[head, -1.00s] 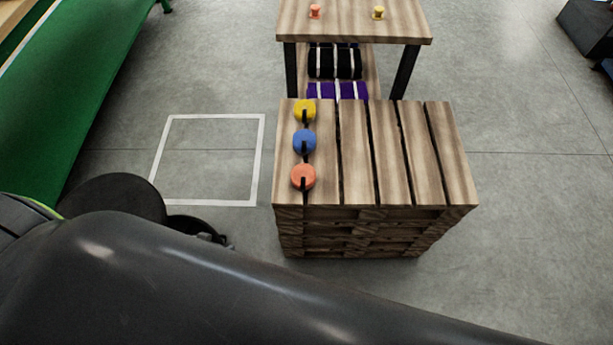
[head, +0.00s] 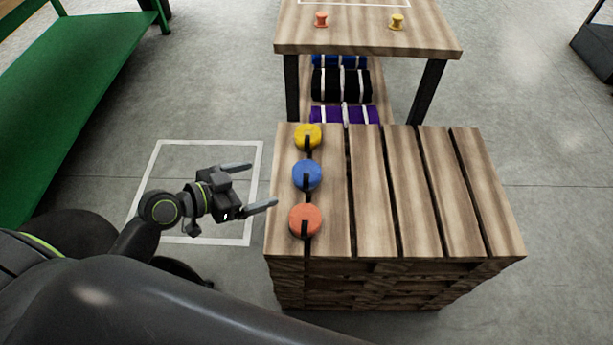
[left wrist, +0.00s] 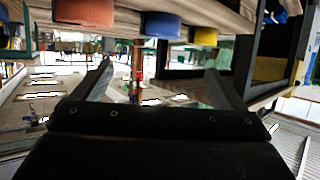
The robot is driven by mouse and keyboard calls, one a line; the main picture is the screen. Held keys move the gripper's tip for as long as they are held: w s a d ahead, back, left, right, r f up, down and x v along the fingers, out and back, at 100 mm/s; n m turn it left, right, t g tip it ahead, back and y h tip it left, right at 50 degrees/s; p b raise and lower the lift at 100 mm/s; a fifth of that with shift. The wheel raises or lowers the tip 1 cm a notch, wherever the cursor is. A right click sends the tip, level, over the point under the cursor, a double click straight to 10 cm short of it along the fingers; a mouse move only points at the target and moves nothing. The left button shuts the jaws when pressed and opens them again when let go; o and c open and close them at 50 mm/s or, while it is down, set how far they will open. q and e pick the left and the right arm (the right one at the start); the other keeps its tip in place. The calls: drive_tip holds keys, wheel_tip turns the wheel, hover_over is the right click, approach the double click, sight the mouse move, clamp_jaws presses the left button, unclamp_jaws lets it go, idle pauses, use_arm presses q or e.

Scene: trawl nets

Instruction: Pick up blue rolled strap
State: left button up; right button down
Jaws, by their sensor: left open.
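The blue rolled strap (head: 307,174) lies on the left edge of the wooden pallet stack (head: 420,185), between a yellow rolled strap (head: 308,136) and an orange rolled strap (head: 306,220). A black strip shows at each roll. My left gripper (head: 256,186) is open and empty, just left of the stack, its fingers pointing right toward the rolls. In the left wrist view the blue roll (left wrist: 162,25) is at the top, beyond and above the open fingers, with the orange roll (left wrist: 85,12) to its left and the yellow roll (left wrist: 205,36) to its right. My right gripper is not seen.
A wooden table (head: 365,35) with an orange and a yellow spool stands behind the stack. Rolled bundles, purple (head: 345,115), black and blue, lie on its lower shelf. A white square outline (head: 206,142) marks the floor at left. A green bench (head: 75,100) stands further left.

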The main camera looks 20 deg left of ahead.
sight(307, 171)
use_arm(q)
drive_tip(key=b+x, duration=0.1)
drive_tip(key=x, duration=1.4)
drive_tip(key=shift+w+d+f, duration=0.15)
drive_tip(key=shift+w+f, duration=0.05)
drive_tip(key=shift+f, duration=0.05)
drive_tip(key=c, duration=1.2)
